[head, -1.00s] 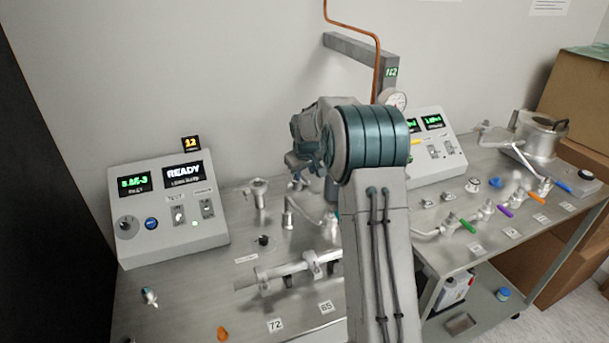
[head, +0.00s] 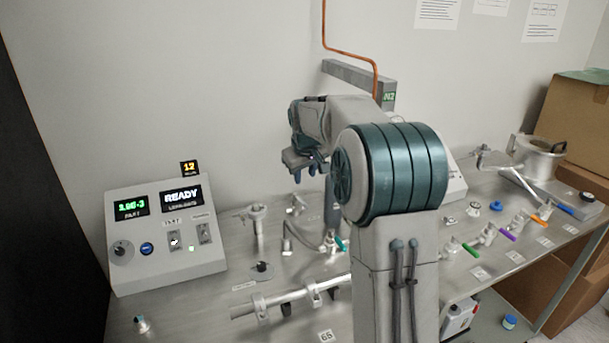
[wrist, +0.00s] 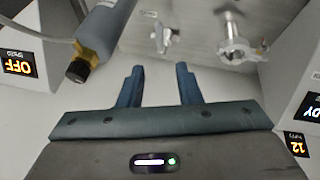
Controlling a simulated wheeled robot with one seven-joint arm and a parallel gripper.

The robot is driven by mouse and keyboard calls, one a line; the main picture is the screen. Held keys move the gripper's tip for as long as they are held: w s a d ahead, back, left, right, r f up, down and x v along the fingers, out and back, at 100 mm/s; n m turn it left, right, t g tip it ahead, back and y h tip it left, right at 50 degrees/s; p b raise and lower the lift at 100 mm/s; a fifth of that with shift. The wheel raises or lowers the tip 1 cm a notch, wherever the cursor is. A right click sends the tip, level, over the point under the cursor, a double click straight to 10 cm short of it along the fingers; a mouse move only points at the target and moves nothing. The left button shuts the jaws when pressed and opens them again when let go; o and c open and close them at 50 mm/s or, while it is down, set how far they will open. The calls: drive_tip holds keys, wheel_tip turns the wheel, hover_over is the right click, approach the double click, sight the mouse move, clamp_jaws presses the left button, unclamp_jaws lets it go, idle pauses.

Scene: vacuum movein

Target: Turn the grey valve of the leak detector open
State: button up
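The leak detector appears to be the grey console (head: 165,235) with a READY display at the left of the bench; its edge shows at the right of the wrist view (wrist: 292,100). A metal flanged port with a clamp (head: 259,228) stands beside it, also in the wrist view (wrist: 238,42). A small grey fitting (head: 297,206) stands right of the port, also in the wrist view (wrist: 164,36); I cannot tell for certain which is the grey valve. My gripper (head: 308,170) is open and empty above the bench, apart from both; its fingers show in the wrist view (wrist: 160,85).
A grey-blue cylinder with a brass collar (wrist: 98,40) is close to the left finger in the wrist view. A teal-handled valve (head: 338,243) and a horizontal pipe (head: 285,298) are on the bench. Several coloured-handled valves line the right side. A bracket (head: 355,80) juts from the wall.

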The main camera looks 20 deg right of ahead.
sight(302, 203)
drive_tip(key=shift+f, duration=0.15)
drive_tip(key=c, duration=0.5)
drive_tip(key=w+a+f+n+g+h, duration=0.1)
drive_tip(key=f+n, duration=0.1)
drive_tip(key=n, duration=0.1)
drive_tip(key=w+a+f+n+h+b, duration=0.1)
drive_tip(key=a+f+n, duration=0.1)
drive_tip(key=n, duration=0.1)
drive_tip(key=a+f+n+g+h, duration=0.1)
drive_tip(key=f+n+h, duration=0.1)
drive_tip(key=n, duration=0.1)
drive_tip(key=shift+w+a+f+g+b, duration=0.15)
drive_tip(key=shift+w+a+g+b, duration=0.15)
drive_tip(key=shift+w+b, duration=0.1)
clamp_jaws()
drive_tip(key=a+n+h, duration=0.1)
drive_tip(key=a+n, duration=0.1)
drive_tip(key=a+n+h, duration=0.2)
drive_tip(key=a+n, duration=0.1)
drive_tip(key=w+a+r+n+h+b, duration=0.1)
drive_tip(key=a+n+h, duration=0.1)
drive_tip(key=n, duration=0.1)
drive_tip(key=shift+a, duration=0.3)
drive_tip(key=shift+a+r+h, duration=0.15)
drive_tip(key=shift+a+h, duration=0.15)
drive_tip(key=shift+h, duration=0.1)
drive_tip(key=shift+n, duration=0.3)
drive_tip(key=p+x, duration=0.1)
drive_tip(key=x, duration=1.3)
